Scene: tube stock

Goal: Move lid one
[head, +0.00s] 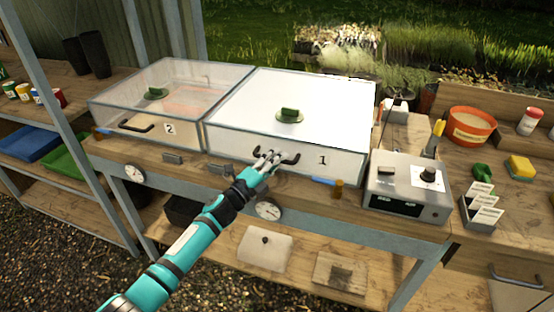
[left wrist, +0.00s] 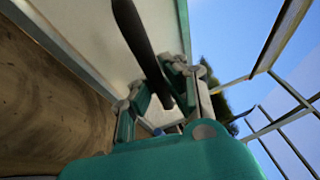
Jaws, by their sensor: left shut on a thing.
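Lid one (head: 335,110) is a pale white cover marked 1, with a green knob (head: 289,114) on top and a dark handle (head: 291,159) on its front face. It looks down on the bench. My left gripper (head: 268,158) reaches the front of the lid and is shut on the left part of the handle. In the left wrist view the dark handle (left wrist: 138,32) runs between the fingers of the left gripper (left wrist: 164,88). The fingers hide part of the handle. My right gripper is in neither view.
A clear lid marked 2 (head: 135,98) stands close on the left. A grey control box (head: 408,187) with a knob stands on the right. A blue-handled tool (head: 324,181) lies at the bench front. An orange pot (head: 470,128) and card holders (head: 484,210) are farther right.

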